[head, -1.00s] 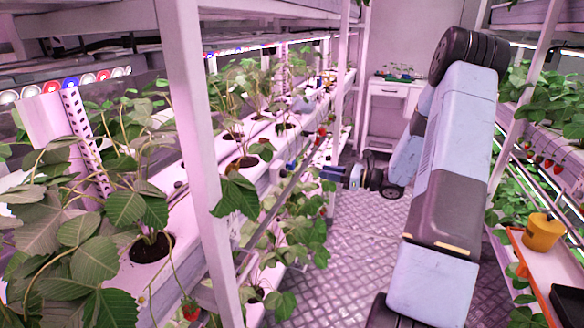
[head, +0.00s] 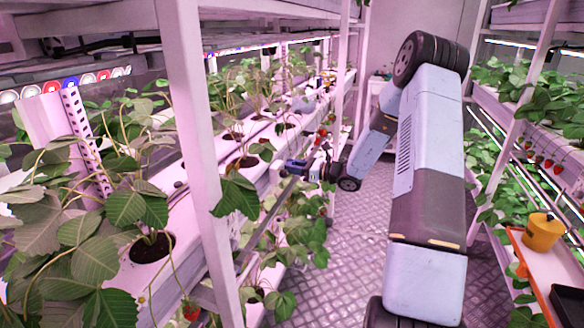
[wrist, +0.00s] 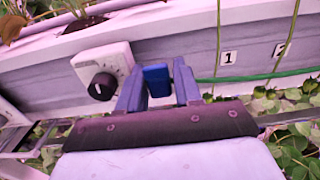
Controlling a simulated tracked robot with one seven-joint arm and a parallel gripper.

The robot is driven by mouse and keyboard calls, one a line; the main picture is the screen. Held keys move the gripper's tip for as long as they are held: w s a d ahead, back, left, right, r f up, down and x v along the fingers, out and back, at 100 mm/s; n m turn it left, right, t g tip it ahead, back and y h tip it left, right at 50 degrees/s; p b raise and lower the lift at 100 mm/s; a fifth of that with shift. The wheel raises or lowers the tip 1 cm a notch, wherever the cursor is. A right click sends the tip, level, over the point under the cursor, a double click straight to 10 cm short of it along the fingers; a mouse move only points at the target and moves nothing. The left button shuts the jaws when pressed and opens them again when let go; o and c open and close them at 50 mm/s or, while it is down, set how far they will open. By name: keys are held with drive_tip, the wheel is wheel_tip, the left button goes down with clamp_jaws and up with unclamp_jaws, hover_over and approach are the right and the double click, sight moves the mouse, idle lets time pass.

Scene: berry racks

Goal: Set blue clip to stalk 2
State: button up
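In the wrist view my gripper (wrist: 158,82) has its two blue-grey fingers on either side of a small bright blue clip (wrist: 157,80), which it holds. The white gutter face behind has a label 1 (wrist: 228,58) and a label 2 (wrist: 282,49). A thin green stalk (wrist: 218,35) hangs just left of label 1. Another stalk, stalk 2 (wrist: 291,32), crosses label 2. Both stalks are to the right of the clip and apart from it. In the head view my gripper (head: 294,168) is beside the left rack; the clip is too small to make out there.
A white box with a black dial (wrist: 103,84) is on the gutter just left of my fingers. A green line (wrist: 250,79) runs along the gutter below the labels. Leaves (wrist: 295,150) are at the lower right. A rack post (head: 197,150) stands in front in the head view.

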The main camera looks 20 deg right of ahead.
clamp_jaws()
idle(0.3)
idle(0.3)
